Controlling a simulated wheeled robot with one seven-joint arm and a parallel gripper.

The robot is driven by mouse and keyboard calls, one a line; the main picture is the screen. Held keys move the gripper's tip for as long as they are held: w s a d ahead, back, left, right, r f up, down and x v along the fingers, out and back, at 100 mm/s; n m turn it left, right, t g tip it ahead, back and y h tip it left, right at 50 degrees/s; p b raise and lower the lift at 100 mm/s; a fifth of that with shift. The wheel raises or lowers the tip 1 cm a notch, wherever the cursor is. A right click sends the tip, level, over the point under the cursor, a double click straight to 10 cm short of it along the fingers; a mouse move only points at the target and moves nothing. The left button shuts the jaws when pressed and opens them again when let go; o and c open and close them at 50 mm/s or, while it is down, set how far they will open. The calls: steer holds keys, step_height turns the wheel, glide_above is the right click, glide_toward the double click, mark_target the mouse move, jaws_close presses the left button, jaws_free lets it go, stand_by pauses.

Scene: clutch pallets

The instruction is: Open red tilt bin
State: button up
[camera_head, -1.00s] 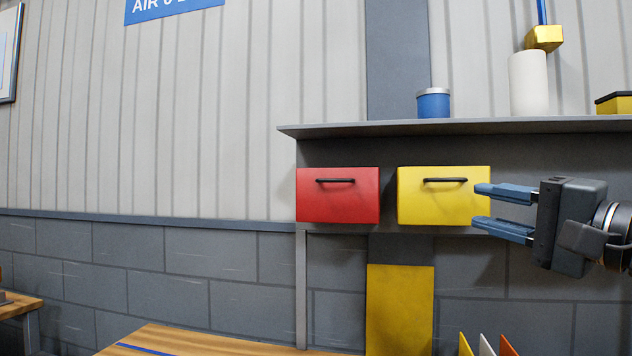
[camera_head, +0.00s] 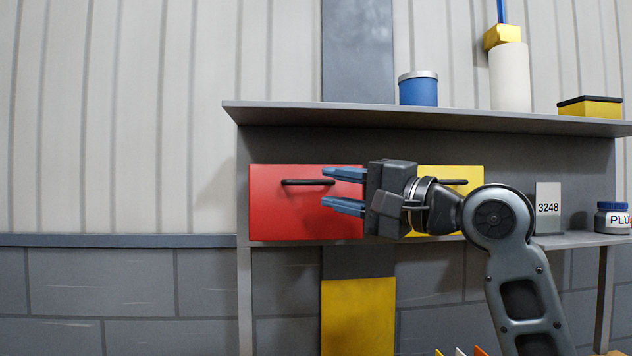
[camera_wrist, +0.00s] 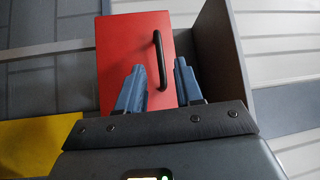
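The red tilt bin (camera_head: 290,213) sits at the left end of the shelf unit, its front face shut flush. Its black bar handle (camera_head: 307,182) runs across the upper part of the face. My gripper (camera_head: 343,190) is open in front of the right part of the bin, with its blue fingers apart and nothing between them in the head view. In the wrist view, the red bin (camera_wrist: 125,55) lies beyond the fingertips, and the handle (camera_wrist: 160,60) shows between and beyond the two fingers (camera_wrist: 158,85). I cannot tell whether any finger touches it.
A yellow bin (camera_head: 450,178) stands to the right, partly behind my arm. The upper shelf (camera_head: 420,117) juts out above the bins and holds a blue can (camera_head: 418,90) and a white cylinder (camera_head: 509,78). A number card (camera_head: 548,207) and a jar (camera_head: 612,218) stand farther right.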

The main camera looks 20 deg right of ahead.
mark_target(313, 183)
steer(key=shift+x, duration=1.85)
steer(key=shift+c, duration=0.5)
jaws_close()
